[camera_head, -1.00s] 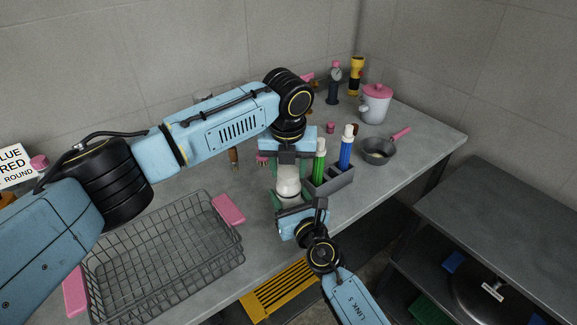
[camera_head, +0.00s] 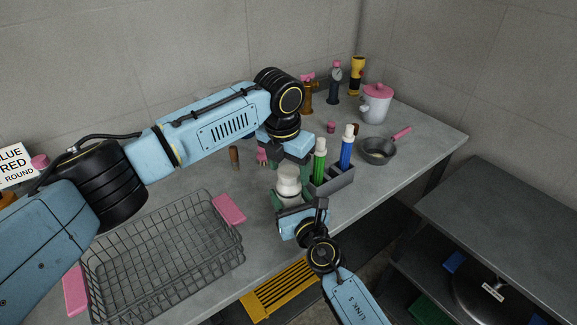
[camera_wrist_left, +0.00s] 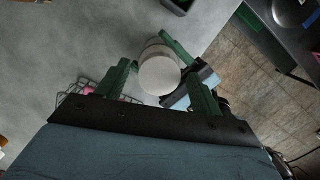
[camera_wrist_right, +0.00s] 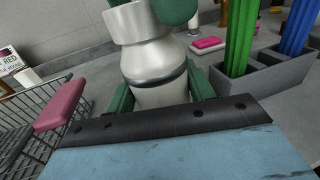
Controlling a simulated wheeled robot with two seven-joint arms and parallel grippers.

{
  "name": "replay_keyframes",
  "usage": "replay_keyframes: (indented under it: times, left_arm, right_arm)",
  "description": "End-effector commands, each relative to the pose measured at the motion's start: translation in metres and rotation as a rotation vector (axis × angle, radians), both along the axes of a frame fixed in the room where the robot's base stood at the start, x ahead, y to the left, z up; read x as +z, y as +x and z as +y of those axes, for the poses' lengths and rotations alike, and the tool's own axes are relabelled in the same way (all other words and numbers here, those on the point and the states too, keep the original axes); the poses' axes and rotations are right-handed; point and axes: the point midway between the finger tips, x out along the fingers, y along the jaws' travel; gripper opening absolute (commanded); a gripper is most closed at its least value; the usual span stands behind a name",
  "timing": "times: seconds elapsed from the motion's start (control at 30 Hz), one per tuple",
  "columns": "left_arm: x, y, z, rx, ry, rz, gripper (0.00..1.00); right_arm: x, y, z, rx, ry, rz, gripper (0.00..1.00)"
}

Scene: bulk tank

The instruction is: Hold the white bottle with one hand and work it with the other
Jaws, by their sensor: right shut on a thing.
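The white bottle (camera_head: 288,184) stands upright near the table's front edge, with a wide white cap and a dark band lower on its body. My right gripper (camera_head: 291,203) is shut on its lower body; in the right wrist view the green fingers flank the bottle (camera_wrist_right: 152,62). My left gripper (camera_wrist_left: 150,48) is open above and behind the bottle. In the left wrist view its spread green fingers stand on either side of the round white cap (camera_wrist_left: 160,76), with gaps showing. In the head view my left fingertips are mostly hidden.
A grey holder (camera_head: 334,180) with green and blue bottles stands close right of the bottle. A wire basket (camera_head: 165,262) with pink handles lies left. A pan (camera_head: 377,152) and a pink-lidded pot (camera_head: 375,106) are farther right. A brown-handled tool (camera_head: 234,158) stands behind.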

Motion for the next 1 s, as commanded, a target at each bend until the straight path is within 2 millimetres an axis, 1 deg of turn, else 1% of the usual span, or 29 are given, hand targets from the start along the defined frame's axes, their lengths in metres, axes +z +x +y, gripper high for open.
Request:
replay_keyframes:
  times: [0.17, 0.27, 0.37, 0.5, 0.6, 0.83, 0.9, 1.0]
  left_arm:
    - [0.000, 0.000, 0.000, 0.000, 0.000, 0.000, 0.66]
    - [0.004, 0.000, 0.000, 0.000, -0.001, -0.001, 0.66]
    - [0.015, 0.000, -0.001, 0.000, -0.001, -0.002, 0.66]
    - [0.034, 0.000, 0.000, -0.001, 0.000, -0.002, 0.66]
    - [0.044, 0.000, 0.000, 0.000, 0.000, -0.002, 0.66]
    - [0.045, 0.000, 0.000, 0.000, 0.001, 0.000, 0.66]
    - [0.045, 0.000, 0.000, 0.002, 0.001, 0.000, 0.63]
    - [0.045, 0.000, 0.000, 0.034, -0.003, 0.003, 0.63]
  right_arm:
    - [0.000, 0.000, 0.000, 0.000, 0.000, 0.000, 0.00]
    - [0.000, 0.000, 0.000, 0.000, 0.000, 0.000, 0.00]
    - [0.000, 0.000, 0.000, 0.000, 0.000, 0.000, 0.00]
    - [0.000, 0.000, 0.000, 0.000, 0.000, 0.000, 0.00]
    - [0.000, 0.000, 0.000, 0.000, 0.000, 0.000, 0.00]
    - [0.000, 0.000, 0.000, 0.000, 0.000, 0.000, 0.00]
    - [0.000, 0.000, 0.000, 0.000, 0.000, 0.000, 0.00]
    - [0.000, 0.000, 0.000, 0.000, 0.000, 0.000, 0.00]
